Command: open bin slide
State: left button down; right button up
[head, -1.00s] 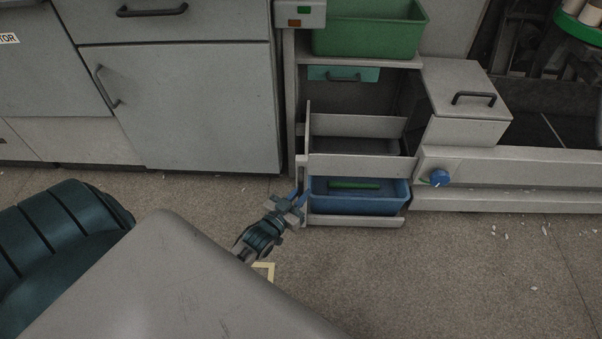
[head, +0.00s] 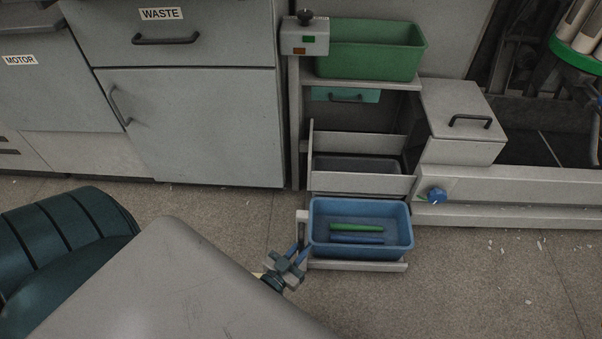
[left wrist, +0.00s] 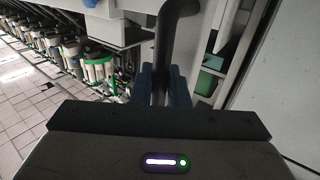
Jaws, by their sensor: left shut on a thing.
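The blue bin (head: 408,232) sits low on its slide (head: 360,266), pulled out in front of the frame above it. A green tube and blue tubes lie in the bin (head: 355,227). My left gripper (head: 294,256) is at the slide's front left corner, beside the bin. In the left wrist view the blue fingers (left wrist: 162,88) are shut on a dark bar handle (left wrist: 166,45), which comes down between them. In the head view the handle is hardly visible behind the gripper. My right gripper is not in view.
A grey middle shelf (head: 360,184) is above the bin, with a green bin (head: 372,50) higher up. A lidded box (head: 462,120) and a blue knob (head: 437,196) are to the right. Grey cabinets (head: 200,120) stand at left.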

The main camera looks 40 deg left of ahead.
pick_arm(q)
jog(key=shift+s+d+f, duration=0.1)
jog(key=shift+s+f, duration=0.1)
jog(key=shift+s, duration=0.05)
jog(key=c, duration=1.5)
grip_release()
jog(key=shift+c, duration=0.2)
jog(key=shift+o, duration=0.2)
jog(key=shift+r, duration=0.15)
jog(key=s+p, duration=0.1)
jog(key=s, duration=1)
jog(key=shift+p, duration=0.4)
jog(key=shift+w, duration=0.1)
